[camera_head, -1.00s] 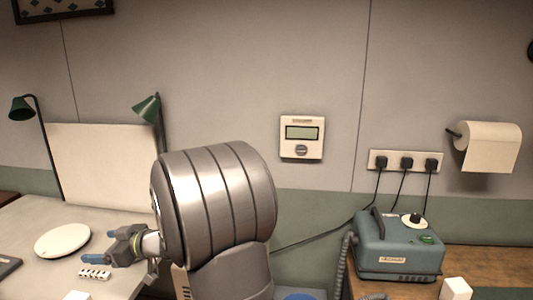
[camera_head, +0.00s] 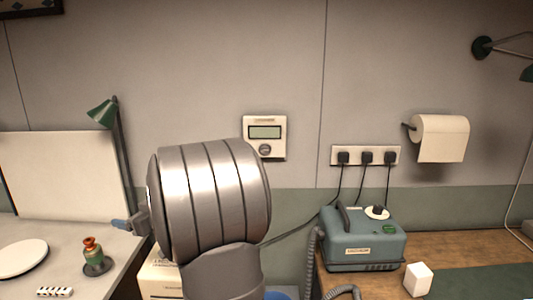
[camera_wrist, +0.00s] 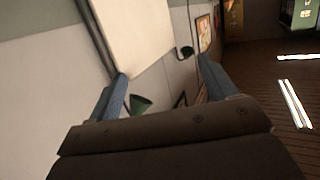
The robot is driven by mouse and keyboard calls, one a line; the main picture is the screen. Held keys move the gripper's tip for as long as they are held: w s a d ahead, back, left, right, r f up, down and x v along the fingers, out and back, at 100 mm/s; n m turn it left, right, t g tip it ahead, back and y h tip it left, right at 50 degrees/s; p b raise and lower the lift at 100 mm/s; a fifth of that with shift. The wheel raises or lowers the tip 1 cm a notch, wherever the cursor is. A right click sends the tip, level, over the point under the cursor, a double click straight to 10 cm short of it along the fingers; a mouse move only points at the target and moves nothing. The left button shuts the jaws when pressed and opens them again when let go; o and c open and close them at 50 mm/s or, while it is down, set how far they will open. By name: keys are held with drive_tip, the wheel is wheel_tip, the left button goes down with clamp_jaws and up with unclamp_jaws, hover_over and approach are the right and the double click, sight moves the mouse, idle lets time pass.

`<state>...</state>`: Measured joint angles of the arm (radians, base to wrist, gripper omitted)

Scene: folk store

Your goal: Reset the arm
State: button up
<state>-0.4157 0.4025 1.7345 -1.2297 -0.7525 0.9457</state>
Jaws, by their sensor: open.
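My gripper (camera_head: 128,223) shows in the head view as a small blue-tipped part at the left of my large ribbed metal arm link, which hides much of the rest of my arm. In the wrist view my gripper (camera_wrist: 163,85) has two blue-grey fingers spread well apart, with nothing between them but a distant view of wall and panel. It is open and empty. In the head view it appears above the right edge of the left table (camera_head: 60,240), apart from the things there.
The left table bears a white plate (camera_head: 22,257), an orange and green bottle-like object (camera_head: 95,257), a white strip (camera_head: 54,292) and a green lamp (camera_head: 103,112). A blue-grey device (camera_head: 362,240) and white cube (camera_head: 418,279) stand on the right counter. A paper roll (camera_head: 442,138) hangs above.

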drive_tip(key=w+d+m+t+h, duration=0.2)
drive_tip(key=w+d, duration=0.3)
drive_tip(key=d, duration=0.2)
drive_tip(key=w+d+r+m+t+h, duration=0.1)
drive_tip(key=w+d+m+t, duration=0.1)
drive_tip(key=w+d, duration=0.3)
drive_tip(key=d+t, duration=0.1)
drive_tip(key=d, duration=0.1)
drive_tip(key=shift+d+r+m+h, duration=0.2)
drive_tip(key=shift+d+m+h, duration=0.1)
drive_tip(key=shift+d+h, duration=0.1)
drive_tip(key=shift+w, duration=0.1)
drive_tip(key=s+a+f+n+g+y, duration=0.1)
drive_tip(key=s+a+n+g+y, duration=0.1)
drive_tip(key=s+a, duration=0.4)
drive_tip(key=s+a+f+n+g+y, duration=0.1)
drive_tip(key=s+a+n+g+y, duration=0.1)
drive_tip(key=s+a, duration=0.5)
drive_tip(key=a+n+g, duration=0.1)
drive_tip(key=a+g, duration=0.1)
drive_tip(key=a, duration=0.2)
drive_tip(key=shift+s+a+n, duration=0.15)
drive_tip(key=shift+a+n, duration=0.15)
drive_tip(key=shift+a, duration=0.05)
